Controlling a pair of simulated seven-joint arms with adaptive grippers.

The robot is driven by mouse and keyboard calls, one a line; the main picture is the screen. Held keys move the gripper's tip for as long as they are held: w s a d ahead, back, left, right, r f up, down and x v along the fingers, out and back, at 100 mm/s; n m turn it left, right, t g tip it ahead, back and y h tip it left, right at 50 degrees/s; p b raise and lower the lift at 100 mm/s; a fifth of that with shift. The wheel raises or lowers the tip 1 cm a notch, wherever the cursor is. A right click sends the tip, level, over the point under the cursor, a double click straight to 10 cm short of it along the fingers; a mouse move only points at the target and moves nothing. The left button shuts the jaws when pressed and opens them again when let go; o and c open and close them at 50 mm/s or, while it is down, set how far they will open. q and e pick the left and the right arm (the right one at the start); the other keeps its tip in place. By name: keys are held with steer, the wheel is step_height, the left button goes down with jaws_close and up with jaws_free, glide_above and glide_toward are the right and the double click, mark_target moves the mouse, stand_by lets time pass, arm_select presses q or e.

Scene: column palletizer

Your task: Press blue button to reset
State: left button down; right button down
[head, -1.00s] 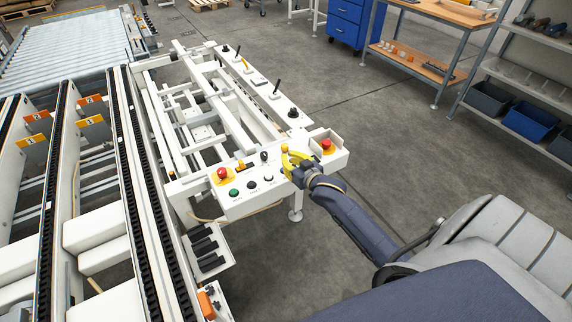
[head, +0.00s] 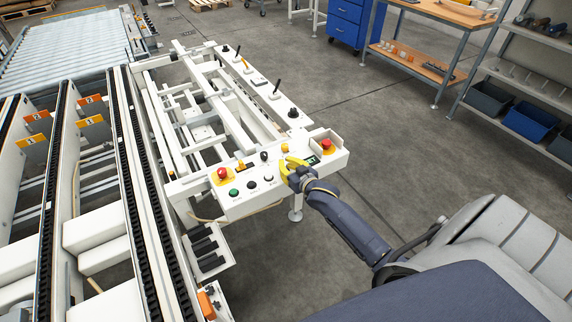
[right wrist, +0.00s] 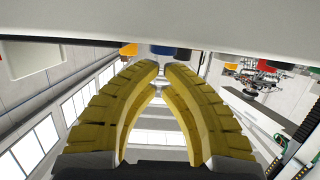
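The blue button (right wrist: 162,50) shows in the right wrist view, on the underside edge of the pale panel just beyond my fingertips. In the head view I cannot make it out; my right gripper covers that part of the white control panel (head: 232,206). My right gripper (head: 291,162) is over the panel's right front part, its yellow fingers pointing toward it. In the right wrist view its fingertips (right wrist: 161,67) are nearly together with nothing between them. The tips look close to the blue button, but I cannot tell whether they touch it. My left gripper is out of view.
A red emergency button (head: 222,173) and a green button (head: 234,193) sit left on the panel. Another red button (head: 326,144) stands in a box to the right. Black joysticks (head: 276,87) line the far arm. Open floor lies to the right.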

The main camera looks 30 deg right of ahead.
steer(key=shift+f, duration=1)
step_height(320, 180, up, 4)
steer(key=shift+r, duration=0.25)
steer(key=v, duration=1)
